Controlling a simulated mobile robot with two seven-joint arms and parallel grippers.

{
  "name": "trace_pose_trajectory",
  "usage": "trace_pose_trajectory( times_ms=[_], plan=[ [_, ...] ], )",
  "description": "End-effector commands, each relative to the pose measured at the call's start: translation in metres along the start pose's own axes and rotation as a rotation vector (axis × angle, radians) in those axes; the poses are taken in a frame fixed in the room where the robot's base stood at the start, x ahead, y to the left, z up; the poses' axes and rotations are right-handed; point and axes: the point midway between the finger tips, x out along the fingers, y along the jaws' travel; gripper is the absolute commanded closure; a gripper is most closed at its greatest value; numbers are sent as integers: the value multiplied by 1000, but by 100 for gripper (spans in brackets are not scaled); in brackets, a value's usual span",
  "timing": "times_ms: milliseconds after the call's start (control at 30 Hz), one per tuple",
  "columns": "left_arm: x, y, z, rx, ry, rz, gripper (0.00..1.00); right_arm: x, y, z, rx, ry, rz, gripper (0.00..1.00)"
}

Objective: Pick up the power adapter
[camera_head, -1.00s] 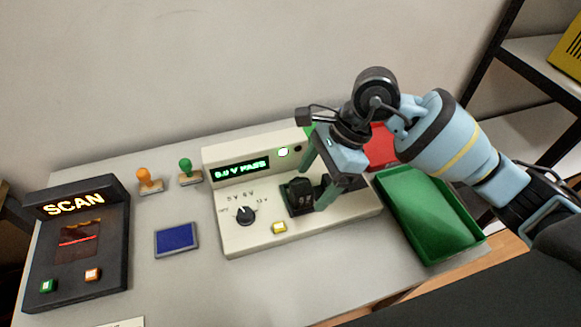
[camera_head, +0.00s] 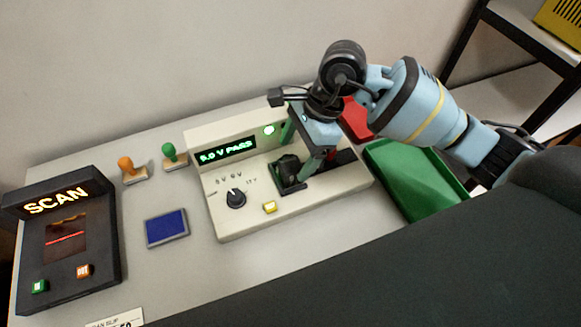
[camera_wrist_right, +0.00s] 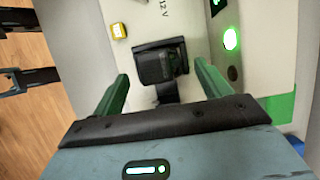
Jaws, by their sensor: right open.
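The black power adapter (camera_head: 290,169) sits in a dark socket on the sloped face of the cream tester (camera_head: 222,220). The tester's display reads "5.0 V PASS" in green and a green lamp is lit. My right gripper (camera_head: 300,150) is at the adapter from above and behind. In the right wrist view the adapter (camera_wrist_right: 158,66) lies ahead between the two green fingers of the open gripper (camera_wrist_right: 162,85), with clear gaps on both sides.
A green tray (camera_head: 405,180) and a partly hidden red tray (camera_head: 356,119) stand right of the tester. A scanner (camera_head: 65,240), a blue pad (camera_head: 167,228), an orange-handled stamp (camera_head: 130,168) and a green-handled stamp (camera_head: 173,156) are to the left.

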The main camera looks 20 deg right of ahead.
Motion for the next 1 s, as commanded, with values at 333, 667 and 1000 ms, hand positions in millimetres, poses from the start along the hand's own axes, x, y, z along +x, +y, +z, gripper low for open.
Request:
trace_pose_trajectory(
  times_ms=[333, 667, 1000],
  plan=[
    [-2, 0, -6, 0, 11, -1, 57, 38, 2, 0, 1, 0, 0, 24],
    [-2, 0, -4, 0, 8, -1, 57, 39, 2, 0, 0, 0, 0, 37],
    [-3, 0, -3, -1, 4, -1, 57, 38, 1, 1, 0, -1, -1, 76]
  ],
)
